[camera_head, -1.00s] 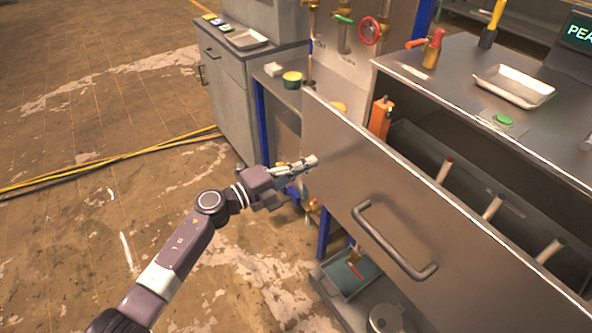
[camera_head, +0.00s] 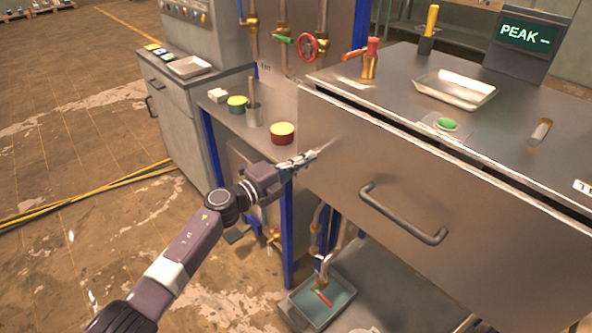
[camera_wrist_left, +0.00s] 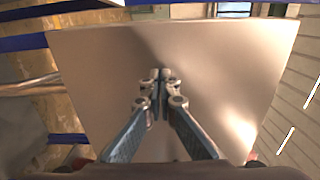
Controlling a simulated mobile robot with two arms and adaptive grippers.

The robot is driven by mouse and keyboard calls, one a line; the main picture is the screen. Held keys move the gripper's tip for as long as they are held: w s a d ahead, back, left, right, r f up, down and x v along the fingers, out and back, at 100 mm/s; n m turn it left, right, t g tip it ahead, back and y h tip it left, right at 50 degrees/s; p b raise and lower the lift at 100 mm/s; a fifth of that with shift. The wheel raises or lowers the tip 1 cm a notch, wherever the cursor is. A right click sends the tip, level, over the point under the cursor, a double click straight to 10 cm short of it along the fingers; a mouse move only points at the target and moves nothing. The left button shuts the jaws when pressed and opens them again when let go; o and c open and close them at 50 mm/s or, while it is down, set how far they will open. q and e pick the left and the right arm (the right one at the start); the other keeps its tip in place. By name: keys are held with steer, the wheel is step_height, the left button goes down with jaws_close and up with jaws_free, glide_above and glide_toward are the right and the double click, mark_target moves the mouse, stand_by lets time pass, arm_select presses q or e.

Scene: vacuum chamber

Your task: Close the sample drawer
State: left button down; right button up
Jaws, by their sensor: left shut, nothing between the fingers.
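The sample drawer's metal front (camera_head: 400,180) stands close to the bench in the head view, with a narrow dark gap along its top edge. Its curved bar handle (camera_head: 403,215) is on the front, right of my gripper. My left gripper (camera_head: 314,156) is shut and empty, its fingertips at the left part of the drawer front. In the left wrist view, the shut fingers (camera_wrist_left: 160,78) point at the bare panel (camera_wrist_left: 215,75); whether they touch it I cannot tell. The drawer's inside is hidden. My right gripper is not in view.
The bench top (camera_head: 390,95) carries a metal tray (camera_head: 455,89), a green button (camera_head: 446,124) and a display (camera_head: 527,38). A side shelf holds a red tin (camera_head: 282,133) and a green tin (camera_head: 237,104). A teal-lined tray (camera_head: 325,300) sits below. Floor at left is open.

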arm_select(q)
steer(key=b+x, duration=0.1)
steer(key=x, duration=0.2)
steer(key=shift+r, duration=0.15)
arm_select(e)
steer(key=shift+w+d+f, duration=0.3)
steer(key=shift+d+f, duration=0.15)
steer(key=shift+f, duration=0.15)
arm_select(q)
steer(key=shift+r, duration=0.1)
steer(key=shift+w+a, duration=0.1)
